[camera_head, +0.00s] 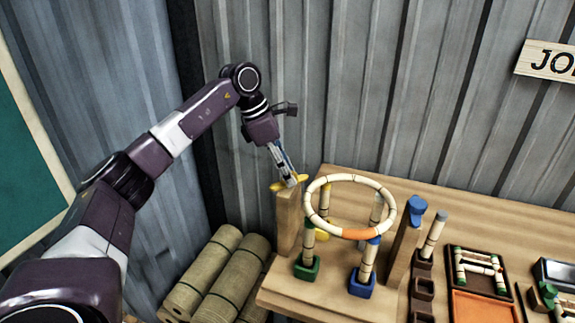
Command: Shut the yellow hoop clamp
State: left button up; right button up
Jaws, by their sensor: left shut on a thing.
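The yellow hoop clamp (277,187) sits on top of a wooden post (288,225) at the left end of the table. My left gripper (291,183) reaches down from above and is shut on the yellow clamp, hiding its middle. The pale rattan hoop (352,179), with an orange section at its front, lies just right of the clamp. I cannot tell whether the clamp touches the hoop. My right gripper is out of view.
Rattan uprights in a green foot (307,267) and a blue foot (361,284) stand under the hoop. A second wooden post (403,245) with a blue clamp (416,211) stands right of it. Trays (455,263) fill the table's right side. Rolled mats (215,274) lie at the lower left.

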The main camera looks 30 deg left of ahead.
pick_arm(q)
jog(key=m+p, duration=0.1)
jog(key=m+g, duration=0.1)
jog(key=m, duration=0.1)
jog(key=m+h+p, duration=0.1)
jog(key=shift+w+r+m+p, duration=0.2)
jog(key=shift+r+m+p, duration=0.1)
jog(key=shift+a+m+g+p, duration=0.1)
jog(key=shift+m+g+p, duration=0.5)
jog(key=shift+m, duration=0.6)
jog(key=shift+w+f+m+g, duration=0.1)
jog(key=shift+m+g, duration=0.5)
jog(key=shift+m, duration=0.8)
jog(key=o, duration=1.2)
jog(key=shift+f, duration=0.1)
jog(key=shift+c, duration=0.2)
jog(key=v, duration=0.7)
jog(key=shift+r, duration=0.2)
jog(key=shift+a, duration=0.15)
